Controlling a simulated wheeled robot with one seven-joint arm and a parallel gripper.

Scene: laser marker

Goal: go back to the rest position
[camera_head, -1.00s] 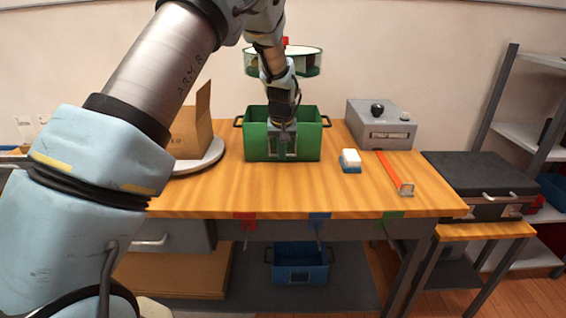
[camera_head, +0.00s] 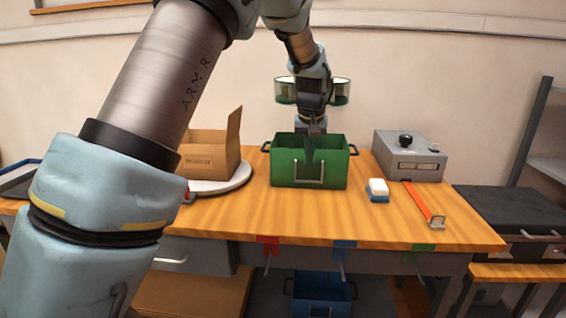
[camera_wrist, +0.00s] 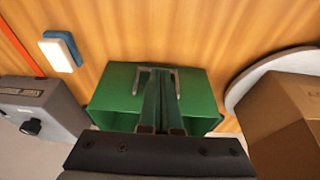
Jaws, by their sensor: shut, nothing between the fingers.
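My gripper (camera_head: 312,158) is shut and empty. In the head view its fingers hang in front of the far part of the green bin (camera_head: 283,175), pointing down. The wrist view shows the two long fingers (camera_wrist: 158,95) close together over the green bin (camera_wrist: 200,92). Whether the fingertips are above the bin's opening or lower inside it, I cannot tell. My arm reaches in from the left of the head view and comes down from above the bin.
A cardboard box (camera_head: 208,155) stands on a round white turntable (camera_head: 225,187) left of the bin. To the right are a grey device (camera_head: 408,157), a white-and-blue block (camera_head: 377,189) and an orange strip (camera_head: 420,203). The wooden table (camera_head: 310,220) is clear in front.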

